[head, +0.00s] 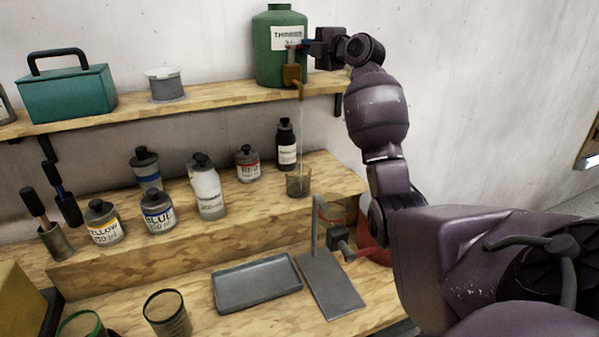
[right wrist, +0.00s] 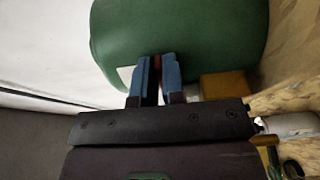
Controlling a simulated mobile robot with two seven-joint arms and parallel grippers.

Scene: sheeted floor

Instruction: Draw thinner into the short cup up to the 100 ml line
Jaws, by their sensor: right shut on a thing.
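The green thinner container (head: 279,62) stands on the upper shelf with a white label and a brass-coloured tap (head: 292,76) low on its front. A thin, pale stream falls from the tap into the short cup (head: 299,184), a small see-through cup on the raised step below. The cup looks dark inside; its level and lines are too small to read. My right gripper (head: 301,46) is at the container's front, above the tap. In the right wrist view its blue fingers (right wrist: 158,68) are shut on a small red piece, apparently the tap handle. My left gripper is not in view.
Several paint and additive bottles (head: 207,188) stand left of the cup, with a dark bottle (head: 286,146) just behind it. A grey tray (head: 256,283) and a metal stand (head: 330,285) lie in front. A teal box (head: 66,92) and a grey tub (head: 165,86) share the upper shelf.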

